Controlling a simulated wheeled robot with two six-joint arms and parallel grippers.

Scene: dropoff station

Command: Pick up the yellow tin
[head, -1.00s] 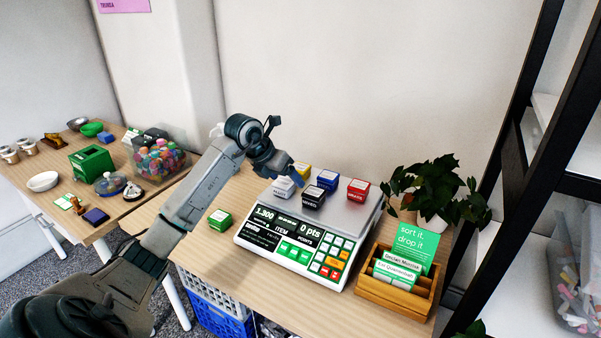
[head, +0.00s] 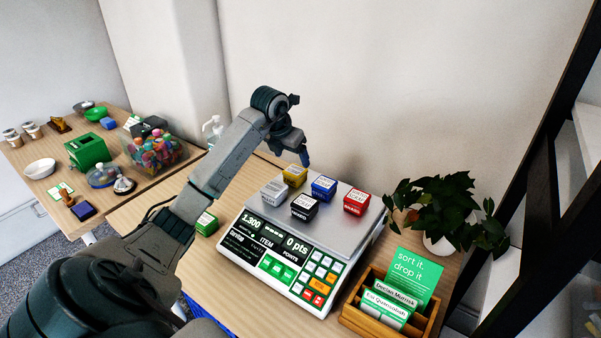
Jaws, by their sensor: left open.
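The yellow tin (head: 294,175) stands on the weighing plate of the scale (head: 345,225), at its back left. A white-grey tin (head: 274,190), a black tin (head: 304,207), a blue tin (head: 323,188) and a red tin (head: 356,201) stand around it on the plate. My left gripper (head: 305,160) is open and empty, pointing down just above and slightly right of the yellow tin in the picture. Its fingers are small and seen edge-on. My right gripper is not in view.
A green tin (head: 206,223) stands on the table left of the scale. A potted plant (head: 445,212) and a wooden card box (head: 385,318) stand on the right. A pump bottle (head: 212,130) is behind my arm. The side table (head: 40,199) holds bowls and a sweets box.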

